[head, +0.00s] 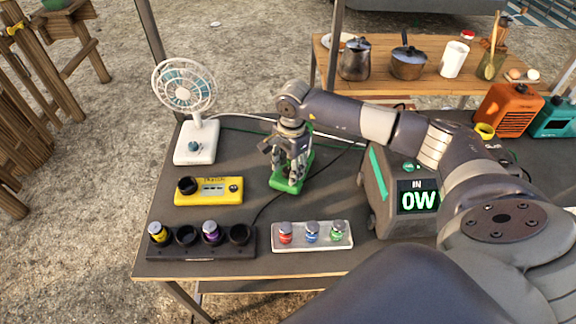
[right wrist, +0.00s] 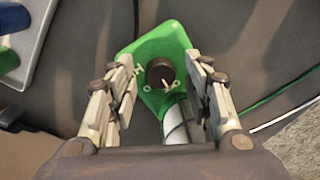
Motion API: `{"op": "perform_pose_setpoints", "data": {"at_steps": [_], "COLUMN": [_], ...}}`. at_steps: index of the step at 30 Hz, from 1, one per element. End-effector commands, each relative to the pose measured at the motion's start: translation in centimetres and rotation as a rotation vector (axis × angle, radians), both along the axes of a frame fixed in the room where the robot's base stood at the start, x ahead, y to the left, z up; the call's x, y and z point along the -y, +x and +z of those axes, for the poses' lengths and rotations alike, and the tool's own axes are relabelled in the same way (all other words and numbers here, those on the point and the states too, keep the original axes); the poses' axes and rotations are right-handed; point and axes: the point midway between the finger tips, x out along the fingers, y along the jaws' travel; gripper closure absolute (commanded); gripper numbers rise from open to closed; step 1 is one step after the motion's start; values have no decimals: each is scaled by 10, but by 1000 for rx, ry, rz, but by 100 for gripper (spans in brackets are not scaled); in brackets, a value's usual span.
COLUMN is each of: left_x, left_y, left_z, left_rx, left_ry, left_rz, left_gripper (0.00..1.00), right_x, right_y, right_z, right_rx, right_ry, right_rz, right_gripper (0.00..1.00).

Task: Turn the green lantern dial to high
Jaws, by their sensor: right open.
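The green lantern (head: 283,186) stands on the dark tabletop, left of the power station, and is partly hidden behind my right gripper (head: 284,163). In the right wrist view its green base (right wrist: 165,40) carries a dark round dial (right wrist: 160,72) with a pale pointer mark toward the lower right. Small white letters sit around the dial; one at its left looks like H, the others are too small to read surely. My right gripper is open, its fingers on either side of the dial. I cannot tell whether they touch it. My left gripper is not in view.
A power station (head: 375,200) reading "IN 0W" stands right of the lantern. A white fan (head: 194,150), a yellow box (head: 222,197), a black holder (head: 200,251) and a white tray (head: 312,246) with small jars surround it. Cables run across the table behind.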

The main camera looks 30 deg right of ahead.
Motion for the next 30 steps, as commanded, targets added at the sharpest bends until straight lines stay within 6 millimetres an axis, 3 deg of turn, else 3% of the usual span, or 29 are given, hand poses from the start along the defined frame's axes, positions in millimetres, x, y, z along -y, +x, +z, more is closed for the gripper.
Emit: {"op": "perform_pose_setpoints", "data": {"at_steps": [3, 9, 11, 15, 16, 30], "left_x": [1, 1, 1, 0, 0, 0], "left_y": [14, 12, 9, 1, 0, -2], "left_z": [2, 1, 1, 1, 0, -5], "left_rx": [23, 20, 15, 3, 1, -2], "left_ry": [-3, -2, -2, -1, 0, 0], "left_rz": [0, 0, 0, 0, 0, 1], "left_gripper": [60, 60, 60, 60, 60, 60], "right_x": [0, 0, 0, 0, 0, 0], "right_y": [0, 0, 0, 0, 0, 1], "right_z": [-3, -4, -3, -3, -3, -4], "right_rx": [0, 0, 0, 0, 0, 1], "right_ry": [0, 0, 0, 0, 0, 0], "right_rz": [0, 0, 0, 0, 0, -83], "right_gripper": [54, 54, 65, 97, 99, 99]}}
